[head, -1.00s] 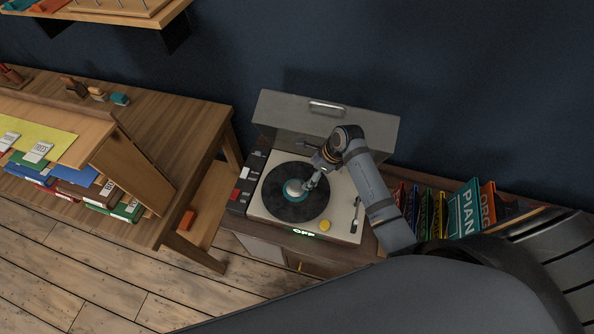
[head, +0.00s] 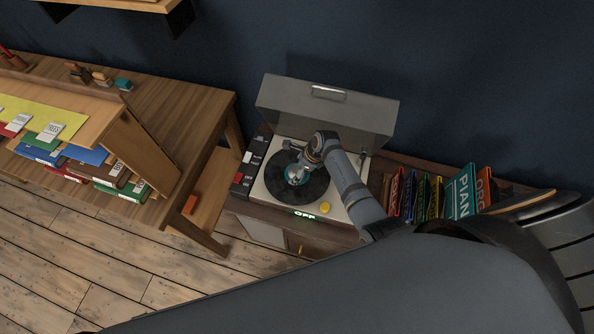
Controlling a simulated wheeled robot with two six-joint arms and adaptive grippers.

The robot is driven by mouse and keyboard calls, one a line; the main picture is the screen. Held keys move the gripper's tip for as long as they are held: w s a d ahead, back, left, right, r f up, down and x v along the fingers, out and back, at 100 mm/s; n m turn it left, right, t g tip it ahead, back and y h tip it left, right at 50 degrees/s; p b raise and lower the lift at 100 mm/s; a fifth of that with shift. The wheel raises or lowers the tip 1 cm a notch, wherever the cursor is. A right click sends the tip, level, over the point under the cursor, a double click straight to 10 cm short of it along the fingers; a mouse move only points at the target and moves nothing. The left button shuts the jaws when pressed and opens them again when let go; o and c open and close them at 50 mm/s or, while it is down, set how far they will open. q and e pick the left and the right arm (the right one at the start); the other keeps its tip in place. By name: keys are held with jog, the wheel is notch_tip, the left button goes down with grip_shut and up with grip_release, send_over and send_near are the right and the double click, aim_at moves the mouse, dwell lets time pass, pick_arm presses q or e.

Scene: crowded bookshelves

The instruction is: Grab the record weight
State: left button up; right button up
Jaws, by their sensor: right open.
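The record weight (head: 293,172) is a small silvery round piece at the centre of a black record (head: 311,188) with a teal label. The record lies on a turntable (head: 274,184) whose grey lid (head: 325,106) stands open. My right gripper (head: 299,178) is over the record's centre, pointing down at the weight, and is open. The gripper and wrist partly cover the weight, and I cannot tell whether the fingers touch it or are around it. My left gripper is not in view.
An "OFF" label glows at the turntable's front, beside a yellow knob (head: 325,208). Books (head: 430,196) stand right of the turntable, near my arm. A wooden desk (head: 190,105) with binders stands left. The wooden floor (head: 100,260) in front is clear.

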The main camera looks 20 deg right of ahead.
jog(key=shift+w+f, duration=0.1)
jog(key=shift+f, duration=0.15)
jog(key=shift+r, duration=0.1)
jog(key=c, duration=1.6)
